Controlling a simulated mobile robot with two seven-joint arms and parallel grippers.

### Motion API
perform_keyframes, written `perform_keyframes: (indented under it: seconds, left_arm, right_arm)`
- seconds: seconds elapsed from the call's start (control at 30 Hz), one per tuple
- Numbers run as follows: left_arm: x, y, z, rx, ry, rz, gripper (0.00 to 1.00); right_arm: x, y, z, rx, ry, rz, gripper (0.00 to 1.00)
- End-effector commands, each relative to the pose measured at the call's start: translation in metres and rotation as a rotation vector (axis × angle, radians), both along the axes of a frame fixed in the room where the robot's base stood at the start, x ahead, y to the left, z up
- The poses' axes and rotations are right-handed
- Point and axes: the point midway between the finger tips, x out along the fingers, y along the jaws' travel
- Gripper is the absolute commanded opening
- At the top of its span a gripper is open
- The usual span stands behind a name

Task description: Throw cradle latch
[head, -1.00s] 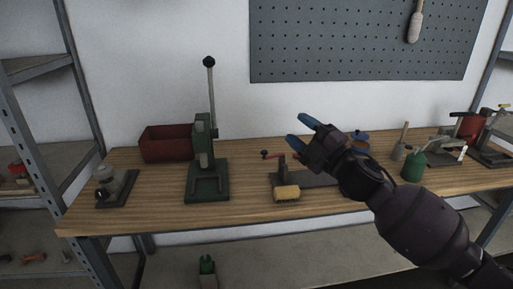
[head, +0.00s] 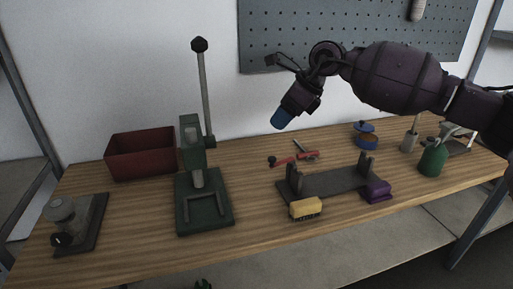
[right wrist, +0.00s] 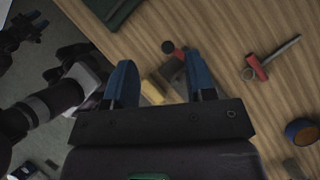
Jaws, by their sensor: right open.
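The cradle (head: 330,183) is a dark grey base with two uprights, standing on the bench right of the green press. A short red lever with a black knob (head: 273,161) lies by its left upright, pointing left. I take it for the latch; whether it joins the cradle is unclear. It also shows in the right wrist view (right wrist: 168,47), beyond the fingertips. My right gripper (head: 282,119) is open and empty, with blue fingertips, in the air above and behind the cradle's left end. In the right wrist view, its fingers (right wrist: 161,80) are spread apart. My left gripper is not in the head view.
A yellow brush-like block (head: 306,208) and a purple block (head: 376,191) sit at the cradle's front. A red-handled tool (head: 308,155) lies behind it. The tall green press (head: 191,150) and red bin (head: 140,155) stand left. A green bottle (head: 433,160) stands right.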

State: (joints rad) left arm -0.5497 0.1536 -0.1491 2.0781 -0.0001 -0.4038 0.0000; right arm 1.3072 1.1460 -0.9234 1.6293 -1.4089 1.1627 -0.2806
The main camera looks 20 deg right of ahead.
Motion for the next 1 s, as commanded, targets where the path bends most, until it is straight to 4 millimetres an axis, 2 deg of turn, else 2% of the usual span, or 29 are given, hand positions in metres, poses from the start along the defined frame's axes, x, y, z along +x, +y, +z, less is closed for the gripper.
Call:
perform_keyframes:
  seconds: [0.1, 0.3, 0.57, 0.8, 1.0]
  left_arm:
    - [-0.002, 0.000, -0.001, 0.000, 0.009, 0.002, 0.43]
    - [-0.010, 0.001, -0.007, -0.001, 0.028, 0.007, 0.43]
    - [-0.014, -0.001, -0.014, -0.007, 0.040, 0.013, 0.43]
    - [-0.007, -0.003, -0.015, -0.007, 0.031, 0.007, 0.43]
    - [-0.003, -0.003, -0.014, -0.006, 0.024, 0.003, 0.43]
  right_arm:
    - [-0.005, -0.018, -0.008, -0.126, 0.024, 0.031, 0.50]
    - [-0.012, -0.025, -0.016, -0.187, 0.057, 0.067, 0.50]
    - [-0.006, -0.013, -0.046, -0.185, 0.057, 0.071, 0.50]
    - [0.001, 0.001, -0.084, -0.182, 0.057, 0.071, 0.50]
    - [0.005, 0.009, -0.106, -0.182, 0.056, 0.070, 0.50]
